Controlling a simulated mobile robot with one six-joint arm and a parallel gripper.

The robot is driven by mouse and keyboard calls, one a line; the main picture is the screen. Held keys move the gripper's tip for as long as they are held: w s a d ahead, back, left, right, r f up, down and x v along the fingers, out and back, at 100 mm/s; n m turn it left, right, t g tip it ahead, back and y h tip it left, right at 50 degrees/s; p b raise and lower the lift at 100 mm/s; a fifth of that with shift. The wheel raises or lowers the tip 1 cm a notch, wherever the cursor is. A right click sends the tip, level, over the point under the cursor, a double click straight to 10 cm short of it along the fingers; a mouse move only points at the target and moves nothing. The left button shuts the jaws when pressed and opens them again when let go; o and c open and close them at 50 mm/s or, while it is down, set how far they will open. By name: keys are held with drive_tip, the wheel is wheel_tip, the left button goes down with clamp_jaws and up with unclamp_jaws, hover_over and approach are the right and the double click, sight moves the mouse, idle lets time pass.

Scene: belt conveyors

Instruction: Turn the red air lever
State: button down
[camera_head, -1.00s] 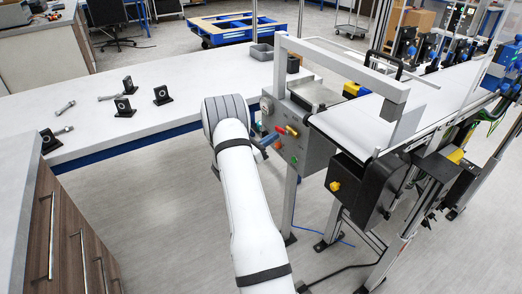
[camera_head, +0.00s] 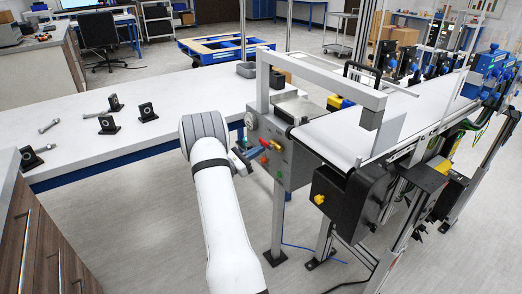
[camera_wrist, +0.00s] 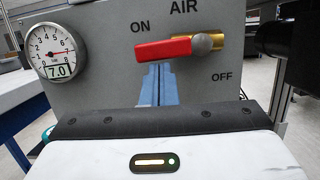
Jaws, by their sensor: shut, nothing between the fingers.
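The red air lever (camera_wrist: 165,48) sits on the grey control panel (camera_wrist: 110,25) in the wrist view. It lies nearly level, its red end pointing left below the ON label and its grey knob end at the right on a brass plate. OFF is printed lower right. My gripper (camera_wrist: 158,70) has its blue fingers together just below the lever's red part; whether they touch it I cannot tell. In the head view the lever (camera_head: 275,145) is small at the panel's front, with my gripper (camera_head: 258,149) close to its left.
A round gauge (camera_wrist: 56,51) left of the lever reads 7.0. The belt conveyor (camera_head: 345,135) extends behind the panel, with a black motor box (camera_head: 340,203) at right. A white table (camera_head: 160,95) with small black parts stands left. Open floor lies in front.

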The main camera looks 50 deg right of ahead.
drive_tip(key=w+a+f+b, duration=0.2)
drive_tip(key=a+f, duration=0.4)
drive_tip(key=a, duration=0.3)
drive_tip(key=shift+w+a+f+b, duration=0.2)
drive_tip(key=shift+w+b, duration=0.2)
drive_tip(key=shift+b, duration=0.15)
drive_tip(key=shift+r, duration=0.1)
